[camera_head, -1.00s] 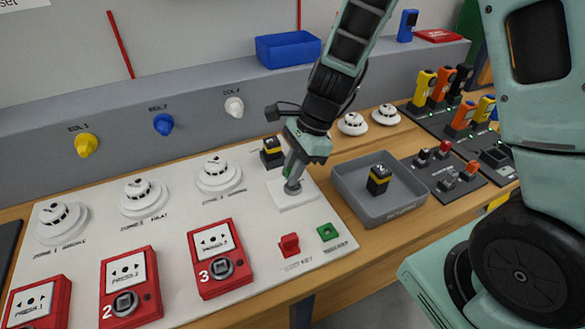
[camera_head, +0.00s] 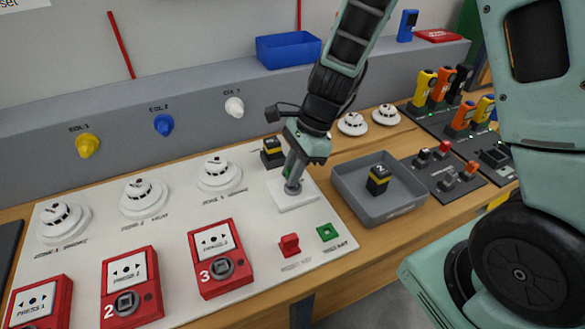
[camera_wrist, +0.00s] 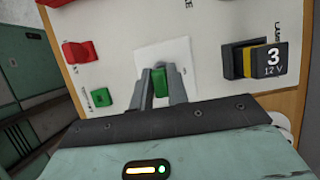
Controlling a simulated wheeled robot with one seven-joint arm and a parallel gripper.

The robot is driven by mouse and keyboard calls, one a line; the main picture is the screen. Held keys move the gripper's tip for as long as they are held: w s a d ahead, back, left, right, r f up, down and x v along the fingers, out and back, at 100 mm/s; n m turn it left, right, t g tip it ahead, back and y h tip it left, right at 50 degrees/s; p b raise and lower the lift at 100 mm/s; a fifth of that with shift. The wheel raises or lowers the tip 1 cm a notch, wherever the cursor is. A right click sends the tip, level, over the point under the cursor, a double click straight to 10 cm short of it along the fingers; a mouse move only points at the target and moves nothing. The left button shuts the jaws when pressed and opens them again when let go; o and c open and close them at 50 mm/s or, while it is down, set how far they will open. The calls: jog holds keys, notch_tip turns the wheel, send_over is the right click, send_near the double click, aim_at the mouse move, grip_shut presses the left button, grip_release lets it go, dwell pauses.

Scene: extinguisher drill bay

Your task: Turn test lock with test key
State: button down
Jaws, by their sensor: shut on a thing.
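My gripper (camera_head: 292,176) points down over a white square plate (camera_head: 298,199) on the white panel, where a round grey lock (camera_head: 292,188) sits under the fingertips. In the wrist view my gripper (camera_wrist: 160,80) is shut on a green key (camera_wrist: 159,83), with one finger on each side of it. The fingers hide most of the lock, so I cannot tell how deep the key sits or how far it is turned. A green holder (camera_head: 327,232) lies at the panel's front right, and it also shows in the wrist view (camera_wrist: 101,97).
A red key block (camera_head: 289,244) is left of the green holder. A black and yellow battery block (camera_head: 272,152) stands behind my gripper. A grey tray (camera_head: 408,207) with block 2 (camera_head: 378,180) is to the right. Red call points (camera_head: 219,258) and white detectors (camera_head: 218,174) fill the left.

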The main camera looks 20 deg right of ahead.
jog(key=shift+f+b, duration=0.6)
jog(key=shift+f, duration=0.15)
dwell(0.7)
jog(key=shift+m+t+b, duration=0.35)
jog(key=shift+m+t, duration=0.15)
jog(key=shift+m, duration=0.7)
